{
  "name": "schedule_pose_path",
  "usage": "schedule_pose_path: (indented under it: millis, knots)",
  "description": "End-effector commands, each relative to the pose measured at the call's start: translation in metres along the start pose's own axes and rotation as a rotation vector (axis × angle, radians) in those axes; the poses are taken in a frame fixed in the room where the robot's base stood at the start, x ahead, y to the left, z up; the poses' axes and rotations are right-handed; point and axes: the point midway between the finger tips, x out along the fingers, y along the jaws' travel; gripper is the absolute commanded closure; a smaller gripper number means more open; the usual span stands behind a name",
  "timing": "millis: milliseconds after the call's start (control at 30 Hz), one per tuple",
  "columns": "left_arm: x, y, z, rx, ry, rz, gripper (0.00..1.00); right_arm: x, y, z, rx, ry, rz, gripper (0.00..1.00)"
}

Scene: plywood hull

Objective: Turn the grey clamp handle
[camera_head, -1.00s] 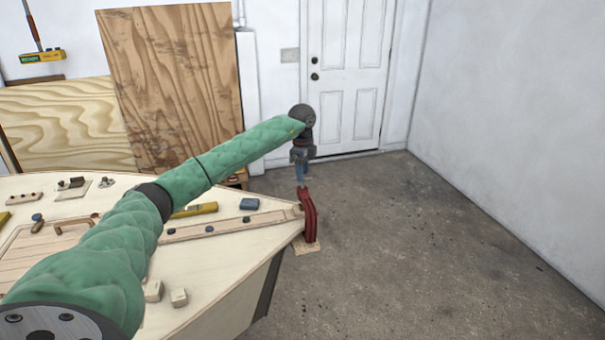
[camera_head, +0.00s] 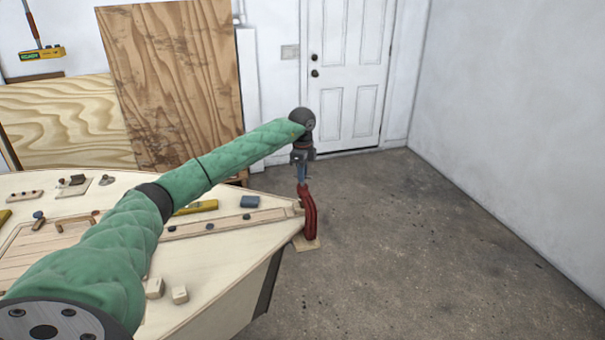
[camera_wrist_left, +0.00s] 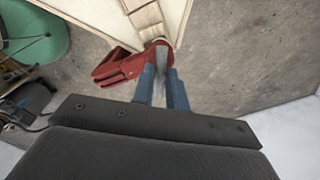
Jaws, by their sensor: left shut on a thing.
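A red clamp (camera_head: 310,213) sits at the pointed end of the plywood hull (camera_head: 215,258). In the left wrist view the red clamp (camera_wrist_left: 125,68) shows at the hull's tip. My left gripper (camera_head: 302,181) hangs above the clamp with its fingers pointing down. In the left wrist view its two blue fingers (camera_wrist_left: 163,84) are shut on the grey clamp handle (camera_wrist_left: 160,78), a narrow strip between them. The fingers and wrist hide part of the handle. My right gripper is not in view.
A blue block (camera_head: 250,201), a yellow tool (camera_head: 197,207) and small wooden blocks (camera_head: 180,294) lie on the hull's top. Plywood sheets (camera_head: 170,85) lean on the back wall. The concrete floor (camera_head: 430,260) to the right is clear, with a white door (camera_head: 350,75) behind.

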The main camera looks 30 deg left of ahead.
Motion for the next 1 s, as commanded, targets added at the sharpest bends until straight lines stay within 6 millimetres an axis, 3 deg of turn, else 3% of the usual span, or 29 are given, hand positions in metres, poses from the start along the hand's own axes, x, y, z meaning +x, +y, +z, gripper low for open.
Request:
schedule_pose_path:
  millis: [267,400,800,1000]
  knots:
    - [0.001,0.000,0.001,0.083,-0.001,0.001,1.00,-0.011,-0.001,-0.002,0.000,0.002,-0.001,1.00]
    - [0.001,-0.001,0.001,0.178,0.000,0.002,1.00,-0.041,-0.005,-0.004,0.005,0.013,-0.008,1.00]
    - [0.001,-0.001,0.000,0.515,0.000,0.009,1.00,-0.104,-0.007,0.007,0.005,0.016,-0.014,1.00]
    - [0.000,-0.001,0.000,0.676,-0.001,0.012,1.00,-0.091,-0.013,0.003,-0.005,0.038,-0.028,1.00]
